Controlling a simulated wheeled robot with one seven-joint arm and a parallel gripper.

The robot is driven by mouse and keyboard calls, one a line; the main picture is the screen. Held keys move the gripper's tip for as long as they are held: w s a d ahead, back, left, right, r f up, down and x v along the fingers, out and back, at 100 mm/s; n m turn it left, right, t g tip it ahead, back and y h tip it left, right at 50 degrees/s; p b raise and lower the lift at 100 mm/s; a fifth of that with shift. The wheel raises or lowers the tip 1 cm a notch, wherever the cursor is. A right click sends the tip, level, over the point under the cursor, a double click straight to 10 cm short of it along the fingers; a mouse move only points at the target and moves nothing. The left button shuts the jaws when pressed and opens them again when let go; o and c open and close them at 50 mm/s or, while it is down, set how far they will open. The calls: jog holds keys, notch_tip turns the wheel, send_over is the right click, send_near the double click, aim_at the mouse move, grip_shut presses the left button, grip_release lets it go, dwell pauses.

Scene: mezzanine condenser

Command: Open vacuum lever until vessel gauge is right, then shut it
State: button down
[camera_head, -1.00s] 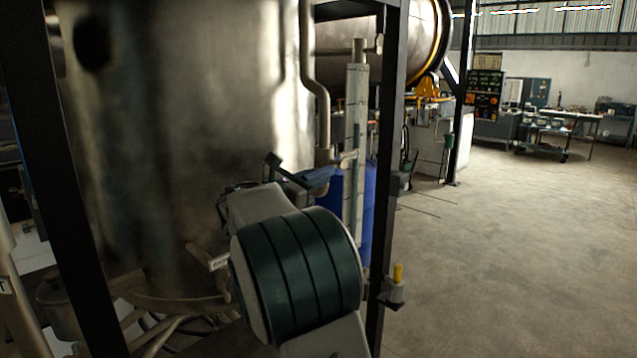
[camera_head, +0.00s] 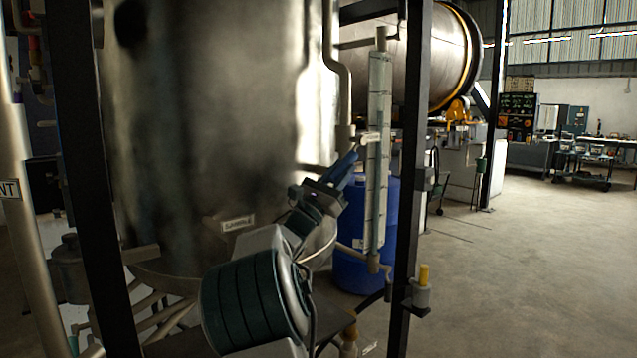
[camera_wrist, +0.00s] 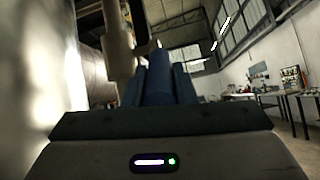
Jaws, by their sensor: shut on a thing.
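The blue vacuum lever (camera_head: 346,163) sits below the valve on the grey pipe (camera_head: 344,95), beside the large steel vessel (camera_head: 215,120). It slants up to the right. My gripper (camera_head: 328,192) is shut on it; in the wrist view the lever (camera_wrist: 158,82) stands between the two fingers, which hide its sides. A tall pale graduated tube (camera_head: 378,150) stands just right of the lever, perhaps the vessel gauge. Its marks are too small to read, and I cannot make out a level in it.
A dark upright post (camera_head: 408,190) stands right of the tube, with a yellow-topped fitting (camera_head: 422,285) on it. A blue drum (camera_head: 358,270) is behind the tube. Another dark post (camera_head: 85,180) is at left. Open concrete floor (camera_head: 530,270) lies to the right.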

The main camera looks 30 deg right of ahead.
jog(key=shift+d+f+h+b, duration=0.25)
jog(key=shift+d+h+b, duration=0.05)
jog(key=shift+h+b, duration=0.2)
jog(key=c, duration=1.2)
grip_release()
jog(key=b+v, duration=0.1)
jog(key=v, duration=1.3)
